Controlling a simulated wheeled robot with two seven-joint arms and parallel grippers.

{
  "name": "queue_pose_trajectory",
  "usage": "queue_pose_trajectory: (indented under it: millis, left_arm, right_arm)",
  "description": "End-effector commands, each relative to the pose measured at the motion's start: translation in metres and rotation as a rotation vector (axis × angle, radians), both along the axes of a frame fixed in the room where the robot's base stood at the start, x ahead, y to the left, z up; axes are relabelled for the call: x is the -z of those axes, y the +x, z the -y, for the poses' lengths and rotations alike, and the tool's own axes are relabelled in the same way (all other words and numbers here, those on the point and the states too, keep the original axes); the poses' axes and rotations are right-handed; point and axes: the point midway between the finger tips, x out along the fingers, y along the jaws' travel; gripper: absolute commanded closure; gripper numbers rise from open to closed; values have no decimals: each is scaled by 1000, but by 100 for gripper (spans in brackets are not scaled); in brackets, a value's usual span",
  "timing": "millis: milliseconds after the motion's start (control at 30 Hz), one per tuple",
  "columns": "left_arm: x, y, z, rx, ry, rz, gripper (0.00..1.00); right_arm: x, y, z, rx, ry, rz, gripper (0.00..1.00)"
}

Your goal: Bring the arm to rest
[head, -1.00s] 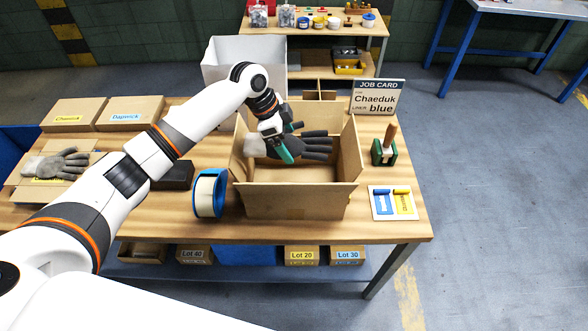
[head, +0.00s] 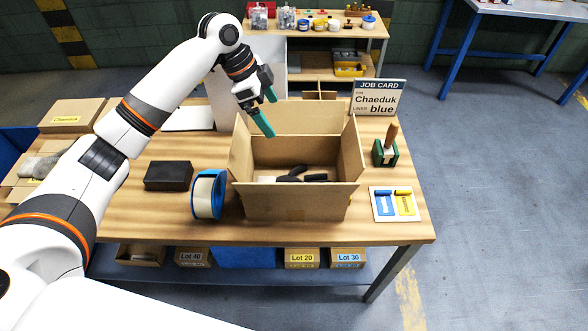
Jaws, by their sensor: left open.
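My left gripper (head: 268,112) is raised above the back left of an open cardboard box (head: 295,203). Its two green-tipped fingers are apart with nothing between them. The box stands on the wooden table with its flaps up. My left arm reaches in from the left, over the table. My right gripper is not in view.
On the table are a tape roll (head: 208,194), a black block (head: 168,176), a job card (head: 378,98) reading Chaeduk and blue, a green stamp holder (head: 385,152) and a card with blue and yellow pieces (head: 395,204). Another glove (head: 40,167) lies at left, partly behind my arm.

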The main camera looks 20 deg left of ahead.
Motion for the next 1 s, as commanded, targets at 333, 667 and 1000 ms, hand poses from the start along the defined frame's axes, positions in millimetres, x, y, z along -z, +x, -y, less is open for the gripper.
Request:
queue_pose_trajectory:
  millis: [333,667,1000]
  left_arm:
    - [-18,-2,-7,1,0,-1,0]
    - [-20,-2,-7,1,0,0,0]
    - [-76,-2,-7,1,0,0,0]
  right_arm:
    - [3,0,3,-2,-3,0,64]
    - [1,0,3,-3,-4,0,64]
    - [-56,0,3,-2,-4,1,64]
